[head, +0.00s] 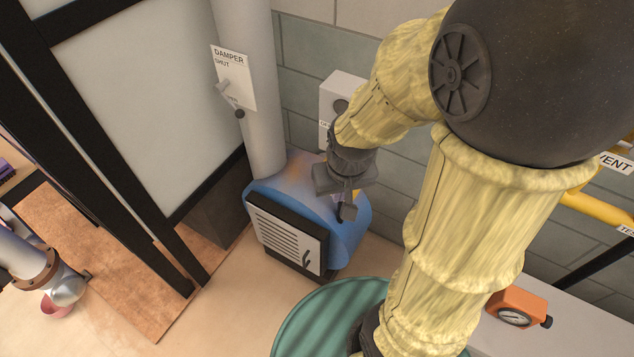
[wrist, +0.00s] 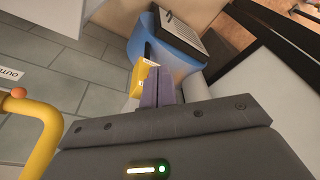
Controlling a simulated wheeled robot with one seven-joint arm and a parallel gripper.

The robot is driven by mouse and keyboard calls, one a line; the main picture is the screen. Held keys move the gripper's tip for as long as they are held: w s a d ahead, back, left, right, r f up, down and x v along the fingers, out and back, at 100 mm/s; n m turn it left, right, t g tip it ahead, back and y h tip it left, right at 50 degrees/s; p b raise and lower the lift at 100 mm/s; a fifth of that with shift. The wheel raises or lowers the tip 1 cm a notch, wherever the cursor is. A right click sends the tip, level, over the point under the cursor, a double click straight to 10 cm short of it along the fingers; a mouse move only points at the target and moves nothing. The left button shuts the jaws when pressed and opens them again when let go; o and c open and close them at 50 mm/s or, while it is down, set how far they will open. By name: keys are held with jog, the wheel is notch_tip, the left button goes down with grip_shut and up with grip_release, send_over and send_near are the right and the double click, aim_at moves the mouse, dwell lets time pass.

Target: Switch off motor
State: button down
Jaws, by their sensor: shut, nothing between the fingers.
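I cannot pick out the motor or its switch for certain. A grey wall box (head: 341,90) with a dark round part and a partly hidden label is behind my arm. My gripper (head: 348,205) points down in front of the wall, over or beside a blue rounded unit (head: 352,224) with a slatted front. The fingers are shut and empty, and they also show in the wrist view (wrist: 164,88). A small yellow piece (wrist: 140,78) appears close beside the fingertips there; contact cannot be told. The blue unit also shows in the wrist view (wrist: 150,30).
A grey pipe (head: 250,130) carries a DAMPER placard (head: 232,75) with a lever. A green round top (head: 315,318) stands in front. An orange gauge (head: 518,306) sits on a pale surface at right. A yellow pipe (wrist: 45,135) is at left in the wrist view. A dark-framed panel stands left.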

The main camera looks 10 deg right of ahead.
jog(key=w+a+f+m+g+h+b, duration=0.35)
jog(key=w+f+h, duration=0.25)
jog(key=w+f, duration=0.5)
jog(key=w+a+t+h, duration=0.2)
jog(key=w+a+h, duration=0.4)
jog(key=a+h, duration=0.1)
jog(key=shift+w+a+f, duration=0.15)
jog(key=shift+w+a, duration=0.25)
jog(key=shift+a, duration=0.3)
jog(key=shift+m+t, duration=0.25)
jog(key=s+f+p+x, duration=0.1)
jog(key=s+p+x, duration=0.1)
jog(key=x, duration=1.1)
jog(key=shift+s+a+p, duration=0.15)
jog(key=shift+s+p, duration=0.2)
jog(key=shift+p, duration=0.55)
